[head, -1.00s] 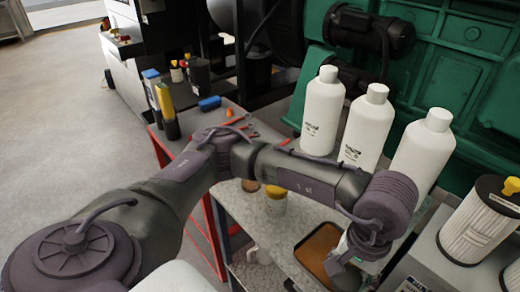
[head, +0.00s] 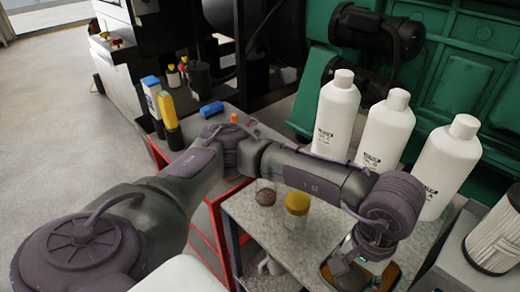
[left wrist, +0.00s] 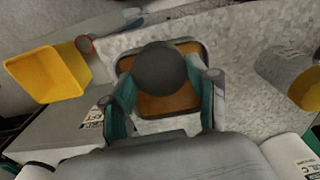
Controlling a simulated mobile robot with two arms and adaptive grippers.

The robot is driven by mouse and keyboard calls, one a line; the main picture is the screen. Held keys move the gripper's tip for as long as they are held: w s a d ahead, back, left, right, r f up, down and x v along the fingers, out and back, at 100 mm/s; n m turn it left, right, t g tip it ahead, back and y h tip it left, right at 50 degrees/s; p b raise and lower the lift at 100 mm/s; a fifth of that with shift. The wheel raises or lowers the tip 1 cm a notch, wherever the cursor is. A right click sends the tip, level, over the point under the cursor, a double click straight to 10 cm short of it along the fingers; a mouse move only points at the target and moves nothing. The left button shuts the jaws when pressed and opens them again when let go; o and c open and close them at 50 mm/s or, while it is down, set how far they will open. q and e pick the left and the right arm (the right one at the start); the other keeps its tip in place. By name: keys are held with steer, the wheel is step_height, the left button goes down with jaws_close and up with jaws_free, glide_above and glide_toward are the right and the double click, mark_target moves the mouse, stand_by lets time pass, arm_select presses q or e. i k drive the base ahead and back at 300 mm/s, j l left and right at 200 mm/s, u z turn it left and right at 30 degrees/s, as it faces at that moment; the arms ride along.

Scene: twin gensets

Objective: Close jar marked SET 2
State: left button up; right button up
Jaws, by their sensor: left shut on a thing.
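My left gripper (head: 362,272) hangs over the brown-floored tray at the front of the grey bench. In the left wrist view its fingers (left wrist: 162,95) are shut on a dark round lid (left wrist: 161,68), seen against the tray (left wrist: 160,104). An open clear jar with brown contents (head: 266,194) stands on the bench, left of the gripper. Beside it stands a jar with a yellow lid (head: 297,203); a yellow-lidded jar also shows at the right of the left wrist view (left wrist: 290,75). I cannot read SET 2 on either jar. My right gripper is out of view.
Three white bottles (head: 385,133) stand along the back of the bench, by the green machine (head: 465,70). A pleated filter (head: 494,240) is at the right. A yellow bin (left wrist: 48,74) shows in the left wrist view. Bare bench top (head: 262,224) lies around the jars.

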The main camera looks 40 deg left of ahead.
mark_target(265, 191)
steer(key=j+z, duration=0.1)
steer(key=j, duration=0.35)
steer(key=k+j+z, duration=0.15)
steer(key=j, duration=0.3)
steer(key=j+z, duration=0.1)
steer(key=j, duration=0.4)
steer(key=k+j+z, duration=0.15)
steer(key=j, duration=0.3)
steer(key=k+j+z, duration=0.1)
steer(key=j, duration=0.3)
steer(key=k+j+z, duration=0.1)
steer(key=j, duration=0.35)
